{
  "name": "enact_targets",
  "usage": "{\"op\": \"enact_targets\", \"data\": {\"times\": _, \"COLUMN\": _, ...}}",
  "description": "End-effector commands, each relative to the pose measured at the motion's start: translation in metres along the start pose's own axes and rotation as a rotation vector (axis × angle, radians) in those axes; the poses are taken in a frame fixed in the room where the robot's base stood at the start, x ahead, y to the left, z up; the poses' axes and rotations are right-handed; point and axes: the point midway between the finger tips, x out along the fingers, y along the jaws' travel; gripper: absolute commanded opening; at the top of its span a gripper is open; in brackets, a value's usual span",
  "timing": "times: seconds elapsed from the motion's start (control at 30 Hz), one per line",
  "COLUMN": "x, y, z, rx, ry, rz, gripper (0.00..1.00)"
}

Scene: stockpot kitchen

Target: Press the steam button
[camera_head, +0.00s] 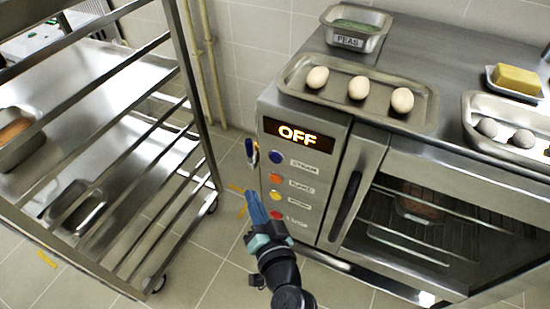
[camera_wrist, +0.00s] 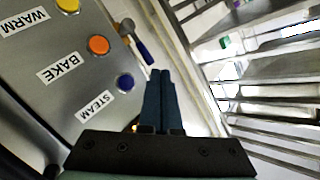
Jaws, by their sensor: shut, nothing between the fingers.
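The steam button is the blue one (camera_head: 275,157) at the top of the button column on the oven's front panel, under a display (camera_head: 298,134) that reads OFF. The blue button (camera_wrist: 125,83) also shows in the wrist view, beside the STEAM label (camera_wrist: 95,106). My gripper (camera_head: 252,194) is shut and empty, its fingers pointing up in the head view, below and left of the blue button. In the wrist view the fingertips (camera_wrist: 160,73) lie to the right of the blue button, with a visible gap between them in the picture.
Orange (camera_head: 276,178), yellow (camera_head: 276,195) and red (camera_head: 276,214) buttons run down the panel. A blue-handled tool (camera_head: 250,150) hangs at the oven's left side. A metal rack (camera_head: 195,95) stands left. A tray (camera_head: 427,112) with three eggs sits on the oven.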

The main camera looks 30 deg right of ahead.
Motion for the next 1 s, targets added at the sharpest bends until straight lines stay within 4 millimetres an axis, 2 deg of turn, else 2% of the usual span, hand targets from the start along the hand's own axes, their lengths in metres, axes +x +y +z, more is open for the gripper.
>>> {"op": "enact_targets", "data": {"times": 0.53, "x": 0.049, "y": 0.036, "z": -0.035, "rx": -0.002, "ry": 0.003, "rz": 0.000, "gripper": 0.00}}
{"op": "enact_targets", "data": {"times": 0.73, "x": 0.057, "y": 0.042, "z": -0.042, "rx": 0.000, "ry": 0.002, "rz": 0.000, "gripper": 0.00}}
{"op": "enact_targets", "data": {"times": 1.0, "x": 0.059, "y": 0.043, "z": -0.043, "rx": 0.000, "ry": 0.001, "rz": 0.001, "gripper": 0.00}}
